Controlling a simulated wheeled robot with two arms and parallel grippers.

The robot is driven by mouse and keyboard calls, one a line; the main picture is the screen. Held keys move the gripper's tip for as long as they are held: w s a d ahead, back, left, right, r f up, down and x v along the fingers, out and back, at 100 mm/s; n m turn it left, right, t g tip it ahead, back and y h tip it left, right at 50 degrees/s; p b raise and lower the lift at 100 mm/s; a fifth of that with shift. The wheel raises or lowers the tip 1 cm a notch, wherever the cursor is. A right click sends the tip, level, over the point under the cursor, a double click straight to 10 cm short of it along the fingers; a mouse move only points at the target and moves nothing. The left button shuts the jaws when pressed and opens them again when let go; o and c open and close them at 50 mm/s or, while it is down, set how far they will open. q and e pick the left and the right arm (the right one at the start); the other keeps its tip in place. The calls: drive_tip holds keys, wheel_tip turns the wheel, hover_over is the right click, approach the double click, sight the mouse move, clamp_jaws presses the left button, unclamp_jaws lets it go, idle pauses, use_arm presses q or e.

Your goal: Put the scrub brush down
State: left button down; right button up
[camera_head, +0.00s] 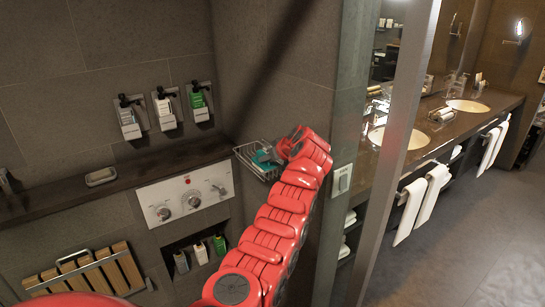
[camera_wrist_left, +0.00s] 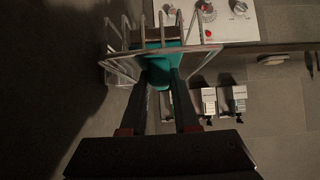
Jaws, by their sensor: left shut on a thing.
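The scrub brush is teal; it shows in the head view (camera_head: 265,157) at the corner wire basket (camera_head: 258,172). In the left wrist view the teal brush (camera_wrist_left: 158,68) lies between the finger ends, with a brownish part beyond it among the wires. My left gripper (camera_wrist_left: 160,84) is shut on the brush. In the head view the red left arm hides most of this gripper (camera_head: 282,153). The wire basket (camera_wrist_left: 120,68) stands around the brush in the wrist view. I cannot tell whether the brush touches the basket floor. My right gripper is not in view.
A dark ledge (camera_head: 58,199) with a soap dish (camera_head: 101,177) runs along the wall. Several dispensers (camera_head: 165,109) hang above it. A control panel (camera_head: 187,194) and a niche with bottles (camera_head: 201,252) are below. A glass panel edge (camera_head: 398,120) stands right of the arm.

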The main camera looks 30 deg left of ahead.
use_arm(q)
drive_tip(key=shift+f, duration=0.3)
drive_tip(key=c, duration=0.6)
unclamp_jaws()
drive_tip(key=shift+d+r, duration=0.1)
drive_tip(key=shift+d, duration=0.05)
drive_tip(key=shift+d+r+b, duration=0.15)
drive_tip(key=shift+d+b, duration=0.1)
drive_tip(key=shift+b, duration=0.2)
drive_tip(key=b+v, duration=0.5)
drive_tip(key=v, duration=1.2)
drive_tip(key=shift+s+a+r+b, duration=0.1)
drive_tip(key=shift+a+b, duration=0.05)
drive_tip(key=shift+b, duration=0.15)
